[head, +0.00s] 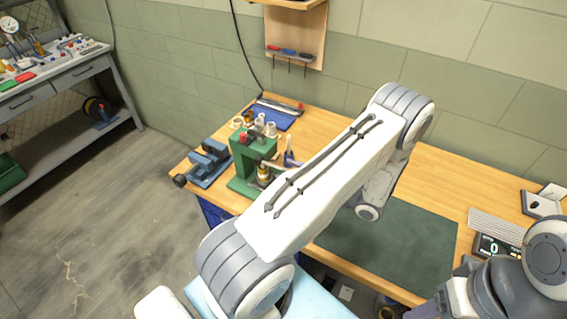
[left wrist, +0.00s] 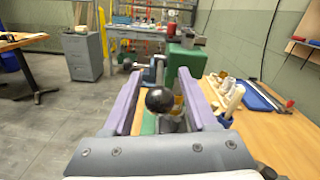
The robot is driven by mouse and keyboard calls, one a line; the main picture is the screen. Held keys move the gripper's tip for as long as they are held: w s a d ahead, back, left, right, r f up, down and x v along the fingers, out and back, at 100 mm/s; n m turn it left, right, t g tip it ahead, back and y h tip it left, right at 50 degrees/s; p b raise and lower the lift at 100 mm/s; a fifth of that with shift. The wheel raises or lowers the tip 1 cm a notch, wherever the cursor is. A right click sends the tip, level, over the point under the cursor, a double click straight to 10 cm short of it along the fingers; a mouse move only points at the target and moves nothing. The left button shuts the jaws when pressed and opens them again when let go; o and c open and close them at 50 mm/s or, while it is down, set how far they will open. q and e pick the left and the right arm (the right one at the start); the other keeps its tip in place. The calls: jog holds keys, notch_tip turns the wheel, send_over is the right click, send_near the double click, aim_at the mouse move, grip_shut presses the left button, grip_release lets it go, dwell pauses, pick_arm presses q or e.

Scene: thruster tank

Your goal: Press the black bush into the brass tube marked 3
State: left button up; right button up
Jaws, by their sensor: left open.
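A green press (head: 250,155) stands on the left part of the bench. A brass-coloured cylinder (head: 263,172) stands in it; I cannot read any number on it. My left gripper (left wrist: 155,78) is open beside the press, mostly hidden behind my arm in the head view. A round black knob (left wrist: 160,100), apparently the press lever's, lies between its purple fingers, which do not clasp it. The green press body (left wrist: 185,62) is just ahead in the left wrist view. I cannot make out the black bush. A purple part of my right gripper (head: 424,312) shows at the bottom edge.
A blue vise (head: 207,165) stands left of the press. Several small pale cylinders (head: 262,123) and a blue tray (head: 275,112) are behind it. A dark green mat (head: 410,235) lies bare on the bench. A digital display (head: 494,246) stands at the right.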

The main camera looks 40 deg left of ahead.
aim_at(279, 168)
pick_arm(q)
jog(key=shift+p+x, duration=0.3)
jog(key=shift+x, duration=0.95)
grip_shut()
dwell(0.5)
